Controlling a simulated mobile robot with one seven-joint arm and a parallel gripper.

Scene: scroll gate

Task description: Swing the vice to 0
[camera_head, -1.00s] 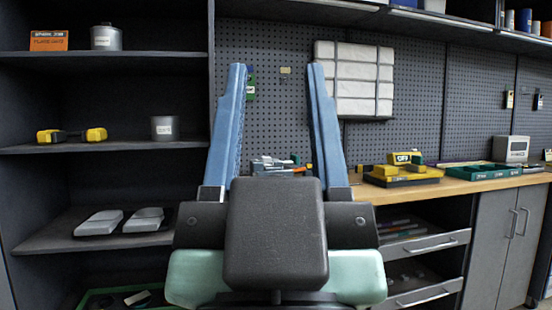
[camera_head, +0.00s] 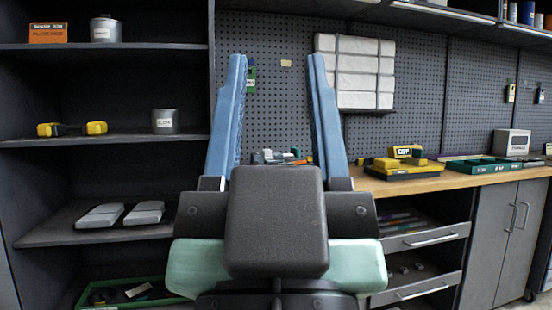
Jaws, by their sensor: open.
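My gripper (camera_head: 275,72) fills the middle of the view. I cannot make out a vice for certain. A yellow and black device with a label reading "OFF" (camera_head: 403,152) sits on the wooden workbench to the right of my gripper. Some small grey and orange items (camera_head: 270,157) on the bench show between the fingers, partly hidden by my gripper's dark body.
The workbench (camera_head: 450,181) runs to the right, with a green tray (camera_head: 478,167) and a grey box (camera_head: 511,142) on it. Drawers (camera_head: 420,242) below stand partly open. Dark shelves (camera_head: 100,139) at left hold a tin (camera_head: 165,121) and yellow-ended headgear (camera_head: 72,129).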

